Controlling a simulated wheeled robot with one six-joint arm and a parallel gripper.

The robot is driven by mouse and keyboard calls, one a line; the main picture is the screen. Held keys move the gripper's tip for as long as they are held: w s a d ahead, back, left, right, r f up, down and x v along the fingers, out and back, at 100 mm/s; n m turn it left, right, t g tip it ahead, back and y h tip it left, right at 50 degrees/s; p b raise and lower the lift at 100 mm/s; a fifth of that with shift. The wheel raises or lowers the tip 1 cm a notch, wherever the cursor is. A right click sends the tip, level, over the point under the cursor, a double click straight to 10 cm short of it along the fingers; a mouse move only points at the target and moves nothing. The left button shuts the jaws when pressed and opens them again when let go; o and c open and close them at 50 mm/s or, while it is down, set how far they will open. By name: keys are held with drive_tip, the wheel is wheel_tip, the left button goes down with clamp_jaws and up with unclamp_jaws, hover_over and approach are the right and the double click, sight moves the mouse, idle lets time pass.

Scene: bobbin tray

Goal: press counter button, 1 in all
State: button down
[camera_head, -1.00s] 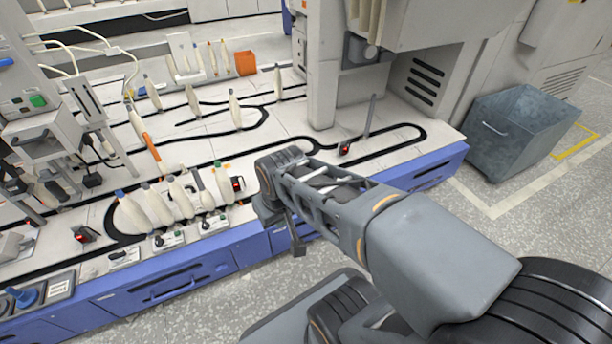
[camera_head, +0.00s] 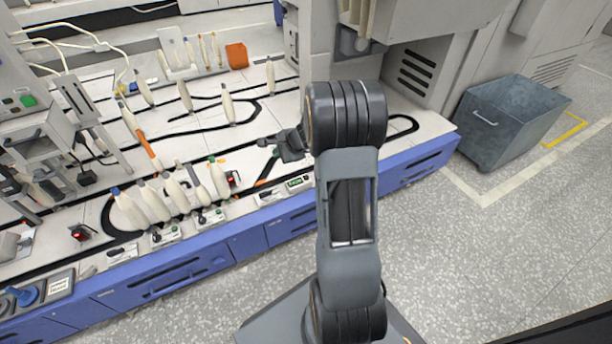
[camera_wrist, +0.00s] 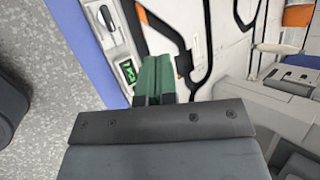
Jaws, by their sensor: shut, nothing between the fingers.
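The counter (camera_head: 297,183) is a small box with a lit green display at the blue bench's front edge, left of my arm. In the wrist view its display (camera_wrist: 127,71) shows just left of my fingers, with digits too small to read surely. I cannot make out its button clearly. My gripper (camera_head: 263,142) is above the bench top, behind the counter in the head view, and looks apart from it. In the wrist view my gripper's green fingers (camera_wrist: 155,68) are together and empty.
A light switch plate (camera_head: 270,196) sits left of the counter. Several upright bobbins (camera_head: 153,203) stand further left along the black track. A small device with a red light (camera_head: 233,179) is near them. An orange box (camera_head: 237,55) is at the back. A grey bin (camera_head: 510,120) stands right.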

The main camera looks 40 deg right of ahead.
sight(305, 177)
drive_tip(key=w+d+f+m+t+h, duration=0.1)
drive_tip(key=d+f+m+h, duration=0.1)
drive_tip(key=d+f+m, duration=0.5)
drive_tip(key=d, duration=0.4)
drive_tip(key=shift+w+f, duration=0.1)
drive_tip(key=shift+f, duration=0.15)
wheel_tip(305, 177, down, 9)
drive_tip(key=b, duration=0.6)
drive_tip(key=shift+r, duration=0.2)
drive_tip(key=shift+f, duration=0.8)
idle(2.4)
drive_tip(key=shift+r+p, duration=0.35)
drive_tip(key=shift+r, duration=0.5)
